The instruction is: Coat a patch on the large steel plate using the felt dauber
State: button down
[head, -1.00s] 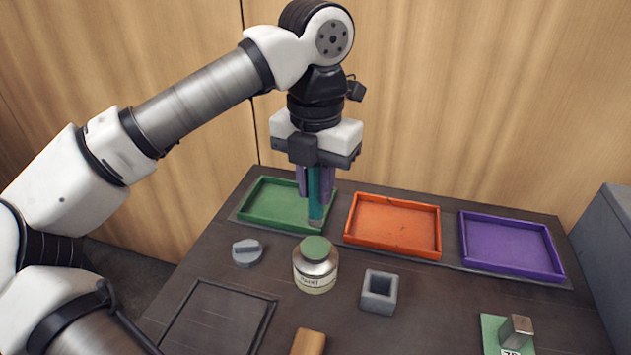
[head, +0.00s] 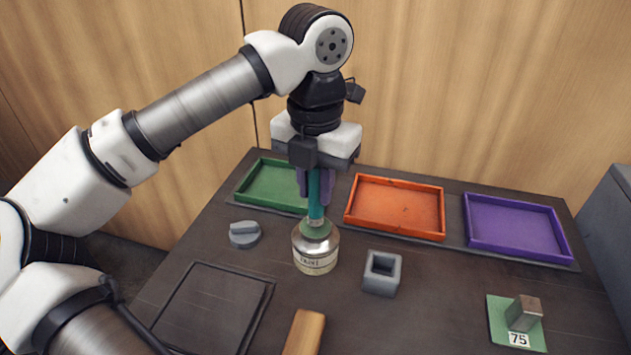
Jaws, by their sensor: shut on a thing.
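My gripper (head: 315,188) is shut on the felt dauber (head: 315,194), a teal upright stick with a greyish lower end. The dauber points straight down, and its lower end is at the green top of the jar (head: 315,260). I cannot tell whether it touches the green surface or dips into it. The jar is silvery with a pale label and stands upright on the dark table. A dark square panel (head: 208,308) lies at the front left; I cannot tell whether it is the large steel plate.
Green (head: 270,187), orange (head: 394,209) and purple (head: 515,230) trays line the back. A grey knobbed disc (head: 244,234) is left of the jar, a hollow grey block (head: 381,273) right. A wooden piece (head: 304,333) lies in front. A green base with metal block (head: 516,322) stands front right.

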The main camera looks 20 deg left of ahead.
jog(key=shift+f+b, duration=0.65)
dwell(1.9)
jog(key=shift+r, duration=0.15)
jog(key=shift+r+p, duration=2.35)
jog(key=shift+r, duration=1.1)
jog(key=shift+a+f, duration=0.15)
jog(key=shift+a, duration=0.05)
